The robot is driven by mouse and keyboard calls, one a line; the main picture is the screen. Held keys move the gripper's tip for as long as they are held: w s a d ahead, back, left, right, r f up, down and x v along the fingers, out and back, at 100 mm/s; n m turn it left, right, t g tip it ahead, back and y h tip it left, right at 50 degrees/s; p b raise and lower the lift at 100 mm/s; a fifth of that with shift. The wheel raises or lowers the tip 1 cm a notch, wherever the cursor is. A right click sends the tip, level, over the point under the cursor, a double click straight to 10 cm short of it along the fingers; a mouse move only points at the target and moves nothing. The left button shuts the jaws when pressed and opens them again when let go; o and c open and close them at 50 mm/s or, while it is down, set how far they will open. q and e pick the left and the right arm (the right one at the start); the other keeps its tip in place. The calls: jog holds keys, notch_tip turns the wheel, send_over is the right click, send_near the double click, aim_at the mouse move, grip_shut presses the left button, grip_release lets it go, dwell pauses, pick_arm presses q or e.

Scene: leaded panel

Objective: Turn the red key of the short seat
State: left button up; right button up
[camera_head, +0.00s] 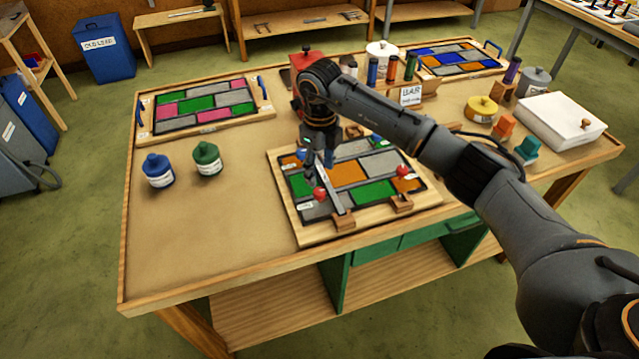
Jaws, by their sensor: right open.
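A leaded panel (300,184) of orange, green, grey and blue panes lies in a wooden frame (330,234) near the table's middle. Two red keys show on it: one red key (320,193) at its front left, and another red key (402,171) at its right. Small pale labels lie near them, too small to read, so I cannot tell which key belongs to the short seat. My right gripper (319,159) points down over the panel's back left part, open, above and behind the front left key. My left gripper is not in view.
A blue jar (157,170) and a green jar (207,159) stand left of the panel. A second panel (205,106) lies at the back left. A white box (546,121) and small pots stand at the right. The table's front left (200,240) is clear.

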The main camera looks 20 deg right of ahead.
aim_at(320, 191)
notch_tip(320, 191, down, 7)
jog(key=shift+f+p, duration=0.1)
jog(key=shift+p, duration=0.65)
grip_shut()
